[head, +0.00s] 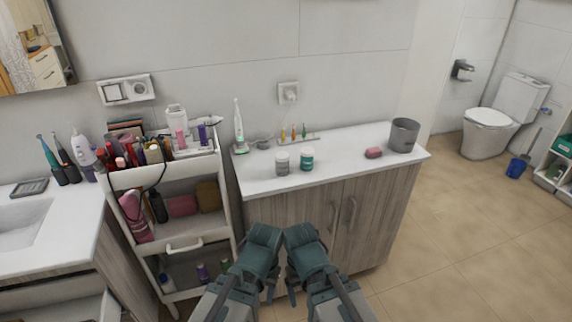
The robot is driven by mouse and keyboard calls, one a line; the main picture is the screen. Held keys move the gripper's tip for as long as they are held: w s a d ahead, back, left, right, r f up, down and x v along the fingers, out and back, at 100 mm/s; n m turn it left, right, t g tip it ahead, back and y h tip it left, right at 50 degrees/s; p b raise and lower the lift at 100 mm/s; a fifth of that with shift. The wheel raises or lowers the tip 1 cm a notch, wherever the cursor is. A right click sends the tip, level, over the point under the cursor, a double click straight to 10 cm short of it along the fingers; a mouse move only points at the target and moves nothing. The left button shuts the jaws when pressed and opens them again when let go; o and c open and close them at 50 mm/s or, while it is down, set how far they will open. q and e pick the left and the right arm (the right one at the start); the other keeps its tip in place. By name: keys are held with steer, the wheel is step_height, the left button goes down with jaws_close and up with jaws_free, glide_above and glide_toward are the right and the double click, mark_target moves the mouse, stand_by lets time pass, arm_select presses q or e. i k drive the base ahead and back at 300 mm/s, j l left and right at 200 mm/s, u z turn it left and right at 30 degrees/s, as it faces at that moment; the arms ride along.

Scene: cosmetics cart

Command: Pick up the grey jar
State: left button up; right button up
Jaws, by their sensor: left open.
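The grey jar (282,164) stands upright on the white counter (342,150), near its front left part, with a pale lid on top. A green jar (307,161) with a pale lid stands close to its right. My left gripper (262,242) is open, in front of and below the counter edge, apart from the grey jar. My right gripper (302,242) is beside it on the right, also apart from the jars; its finger opening does not show clearly.
An electric toothbrush (239,128) stands behind and left of the jars. A small tray with bottles (293,138) lies behind them. A pink soap (374,153) and a grey cup (404,135) are to the right. A crowded cart (165,165) stands left of the counter.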

mark_target(281, 160)
steer(key=i+z, duration=0.1)
steer(key=z, duration=0.25)
steer(key=i+j+z, duration=0.1)
steer(key=z, duration=0.25)
steer(key=i+j+z, duration=0.1)
steer(key=z, duration=0.3)
